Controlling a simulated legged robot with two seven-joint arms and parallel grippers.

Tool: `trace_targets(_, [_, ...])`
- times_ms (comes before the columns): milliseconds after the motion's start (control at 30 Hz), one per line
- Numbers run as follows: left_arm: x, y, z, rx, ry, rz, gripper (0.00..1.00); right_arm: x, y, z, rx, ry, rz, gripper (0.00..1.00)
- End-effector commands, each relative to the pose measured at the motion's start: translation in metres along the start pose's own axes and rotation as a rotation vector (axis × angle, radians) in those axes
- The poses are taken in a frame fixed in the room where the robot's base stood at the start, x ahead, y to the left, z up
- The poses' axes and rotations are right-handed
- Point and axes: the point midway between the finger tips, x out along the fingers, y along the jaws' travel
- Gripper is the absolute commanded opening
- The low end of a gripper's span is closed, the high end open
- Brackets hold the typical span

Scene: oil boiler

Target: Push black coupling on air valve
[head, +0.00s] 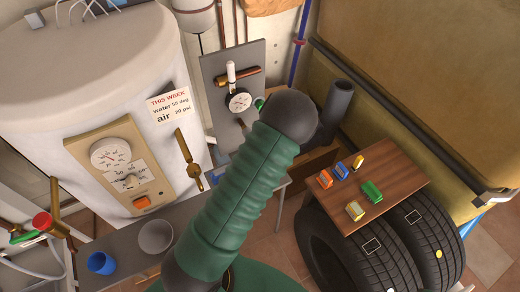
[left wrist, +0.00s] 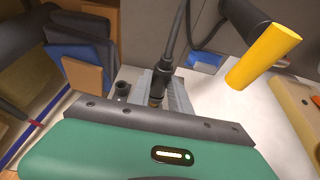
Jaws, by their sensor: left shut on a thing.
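In the left wrist view my left gripper (left wrist: 160,92) is shut on the black coupling (left wrist: 157,90) at the end of a black hose (left wrist: 178,45). In the head view a grey panel (head: 222,70) carries a round gauge (head: 239,101), a copper pipe and a white-handled valve (head: 231,73). This may be the air valve, but I cannot tell for sure. A green sleeved arm of mine crosses the middle of the head view and covers the panel's lower right. Neither gripper shows in the head view. Whether the coupling touches a valve is not visible.
A white boiler (head: 100,70) with a gauge plate (head: 120,163) stands at left. Tyres (head: 340,250) carry a wooden board (head: 395,175) with coloured blocks at right. A yellow cylinder (left wrist: 262,57) and a short black stub (left wrist: 122,89) are near my left gripper.

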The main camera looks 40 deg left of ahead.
Motion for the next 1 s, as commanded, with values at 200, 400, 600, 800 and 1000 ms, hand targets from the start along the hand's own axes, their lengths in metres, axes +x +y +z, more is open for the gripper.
trace_targets(200, [0.003, 0.000, -0.007, -0.001, 0.001, 0.000, 0.00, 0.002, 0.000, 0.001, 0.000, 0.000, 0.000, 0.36])
trace_targets(400, [0.005, 0.000, -0.012, -0.001, 0.000, -0.001, 0.00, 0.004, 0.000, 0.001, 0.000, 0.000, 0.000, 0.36])
trace_targets(600, [0.008, 0.000, -0.018, -0.001, 0.001, 0.000, 0.00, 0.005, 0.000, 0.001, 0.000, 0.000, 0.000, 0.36])
trace_targets(800, [0.010, 0.000, -0.023, -0.001, 0.001, 0.000, 0.00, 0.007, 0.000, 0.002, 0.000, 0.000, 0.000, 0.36])
trace_targets(1000, [0.010, 0.000, -0.023, 0.000, 0.000, 0.000, 0.45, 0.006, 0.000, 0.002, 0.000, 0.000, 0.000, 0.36])
